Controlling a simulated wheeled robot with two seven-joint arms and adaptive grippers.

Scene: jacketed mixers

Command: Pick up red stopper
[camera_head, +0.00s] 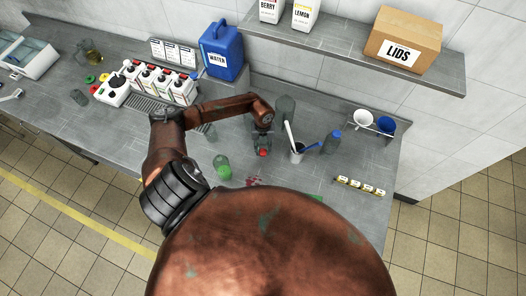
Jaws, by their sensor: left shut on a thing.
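My left gripper (263,147) points down over the middle of the grey counter, below the end of my copper arm. It is shut on a small red stopper (263,153), which shows at its fingertips. Whether the stopper touches anything beneath it is too small to tell. My right gripper is not in view.
A green bottle (222,167) stands left of the gripper. A clear bottle (285,108), a cup with tools (297,153) and a blue-capped bottle (332,142) stand to the right.

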